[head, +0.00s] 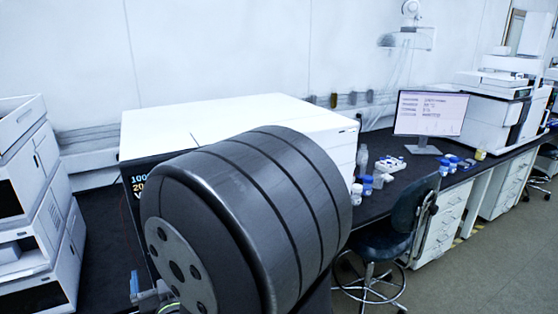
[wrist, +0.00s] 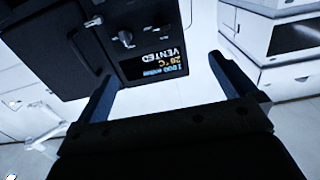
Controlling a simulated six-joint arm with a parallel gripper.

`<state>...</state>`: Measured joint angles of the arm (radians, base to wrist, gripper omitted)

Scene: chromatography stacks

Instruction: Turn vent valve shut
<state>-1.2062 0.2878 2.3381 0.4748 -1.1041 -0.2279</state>
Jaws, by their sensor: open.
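In the wrist view, a dark-fronted instrument (wrist: 45,40) appears upside down. Its lit display (wrist: 155,62) reads VENTED, 20 °C and what looks like 1000 mbar. A grey knob or lever (wrist: 127,38) sits on the panel by the display, and smaller fittings (wrist: 93,21) lie to its left. I cannot tell for certain which is the vent valve. My gripper (wrist: 162,68) is open and empty, its two fingers apart on either side of the display in the picture, not touching the panel. In the head view my arm hides the panel and gripper; the instrument's white top (head: 250,118) shows.
White stacked modules (head: 30,190) stand at the left in the head view; white modules (wrist: 285,75) show at right in the wrist view. A monitor (head: 430,115), blue-capped bottles (head: 362,160) and a chair (head: 410,215) are to the right. Open floor (head: 500,255) lies at front right.

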